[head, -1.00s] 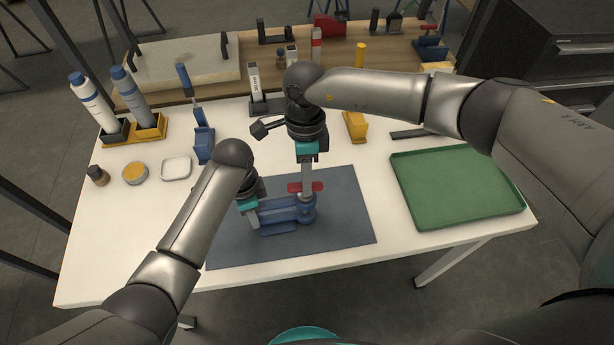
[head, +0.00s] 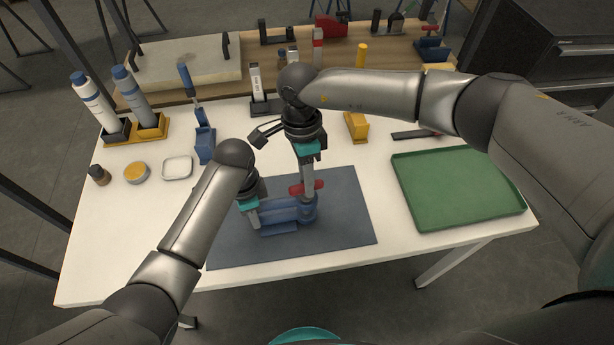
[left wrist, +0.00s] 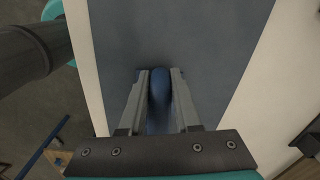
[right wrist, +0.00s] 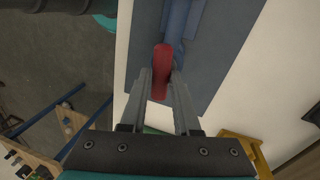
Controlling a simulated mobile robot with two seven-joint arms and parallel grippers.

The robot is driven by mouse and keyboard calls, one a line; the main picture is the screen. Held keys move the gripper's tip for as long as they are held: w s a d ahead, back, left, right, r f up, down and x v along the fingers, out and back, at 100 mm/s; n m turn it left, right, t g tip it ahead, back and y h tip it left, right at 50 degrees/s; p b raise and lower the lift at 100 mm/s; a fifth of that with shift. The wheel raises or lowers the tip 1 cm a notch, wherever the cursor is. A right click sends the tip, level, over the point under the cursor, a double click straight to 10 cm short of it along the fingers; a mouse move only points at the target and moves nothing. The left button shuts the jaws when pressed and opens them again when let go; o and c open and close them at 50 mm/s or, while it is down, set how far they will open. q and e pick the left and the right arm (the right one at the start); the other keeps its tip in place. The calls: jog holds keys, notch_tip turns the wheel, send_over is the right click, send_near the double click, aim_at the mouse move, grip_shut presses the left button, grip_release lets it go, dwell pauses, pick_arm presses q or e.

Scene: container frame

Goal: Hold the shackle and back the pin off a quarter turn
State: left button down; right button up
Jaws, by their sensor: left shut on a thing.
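The blue shackle (head: 280,214) lies flat on the grey mat, its wider end to the right. My left gripper (head: 252,220) is shut on the shackle's left end; the left wrist view shows the blue bar (left wrist: 159,90) between both fingers. The pin's red cross handle (head: 297,190) stands above the shackle's right end, tilted with its right end farther back. My right gripper (head: 308,192) comes down from above with its fingers on either side of the handle. The right wrist view shows the red handle (right wrist: 161,72) between the fingertips, closely flanked. The pin's shank is mostly hidden.
The grey mat (head: 345,225) has bare room around the shackle. A green tray (head: 458,187) is on the right. Bottles in a yellow holder (head: 150,128), a jar, a tin and a white dish (head: 177,167) stand left. Upright tools stand behind my right gripper.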

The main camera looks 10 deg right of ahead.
jog(key=o, duration=0.4)
jog(key=shift+r, duration=0.1)
jog(key=v, duration=1.1)
jog(key=shift+r, duration=0.4)
